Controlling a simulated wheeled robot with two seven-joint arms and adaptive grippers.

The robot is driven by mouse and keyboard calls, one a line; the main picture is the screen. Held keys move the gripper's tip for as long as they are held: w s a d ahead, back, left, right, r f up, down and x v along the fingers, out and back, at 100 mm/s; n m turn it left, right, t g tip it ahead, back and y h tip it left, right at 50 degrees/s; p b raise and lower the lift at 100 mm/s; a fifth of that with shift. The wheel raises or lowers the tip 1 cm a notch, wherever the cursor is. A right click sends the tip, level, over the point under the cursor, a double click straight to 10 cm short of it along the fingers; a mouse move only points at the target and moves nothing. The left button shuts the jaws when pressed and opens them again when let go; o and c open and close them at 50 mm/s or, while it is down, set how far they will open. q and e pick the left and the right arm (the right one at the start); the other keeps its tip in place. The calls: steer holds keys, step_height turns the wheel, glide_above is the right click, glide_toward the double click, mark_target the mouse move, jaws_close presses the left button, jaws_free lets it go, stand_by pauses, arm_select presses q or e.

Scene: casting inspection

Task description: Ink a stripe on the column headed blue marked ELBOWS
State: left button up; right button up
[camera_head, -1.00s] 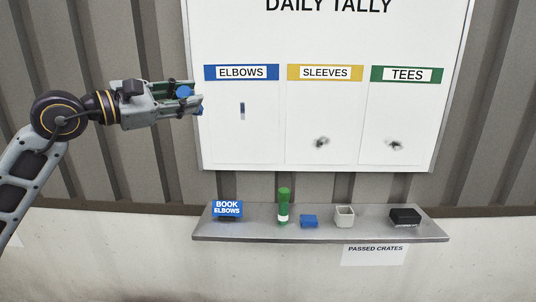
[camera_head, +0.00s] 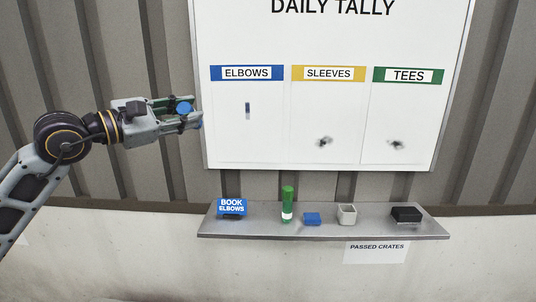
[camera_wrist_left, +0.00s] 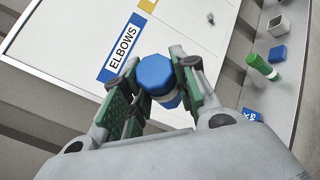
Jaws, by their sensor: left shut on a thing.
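The white tally board (camera_head: 325,190) hangs on the wall; its column headed blue is marked ELBOWS (camera_head: 247,73). One short dark blue stripe (camera_head: 248,110) stands in that column. My left gripper (camera_head: 188,115) is just left of the board's left edge, level with the stripe. It is shut on a blue marker (camera_head: 184,108), whose round blue end also shows between the fingers in the left wrist view (camera_wrist_left: 156,75). The marker's tip is hidden. I cannot tell the gap between marker and board. My right gripper is in neither view.
Below the board a grey shelf (camera_head: 325,232) holds a blue BOOK ELBOWS sign (camera_head: 232,206), a green marker (camera_head: 287,205), a blue block (camera_head: 312,218), a pale cup (camera_head: 347,214) and a black block (camera_head: 406,214). The SLEEVES and TEES columns carry dark smudges.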

arm_select(q)
steer(key=s+a+f+n+t+y, duration=0.1)
steer(key=f+y, duration=0.3)
steer(key=f, duration=1.4)
steer(key=s+f+n+t+y, duration=0.2)
steer(key=s+f+n+y, duration=0.2)
steer(key=f, duration=1.4)
steer(key=s+a+f+n+t+y, duration=0.1)
steer(key=s+f+n+y, duration=0.2)
steer(key=f, duration=1.6)
steer(key=shift+s+a+t+y, duration=0.15)
steer(key=shift+a+t+y, duration=0.15)
steer(key=shift+t+y, duration=0.15)
steer(key=shift+r, duration=0.1)
steer(key=shift+d+r, duration=0.2)
steer(key=shift+r, duration=0.2)
steer(key=shift+a+f, duration=0.15)
steer(key=shift+f, duration=0.2)
steer(key=shift+a+f+y, duration=0.15)
steer(key=shift+f+y, duration=0.1)
steer(key=shift+f, duration=0.05)
steer(key=shift+a+f, duration=0.1)
steer(key=shift+f, duration=0.1)
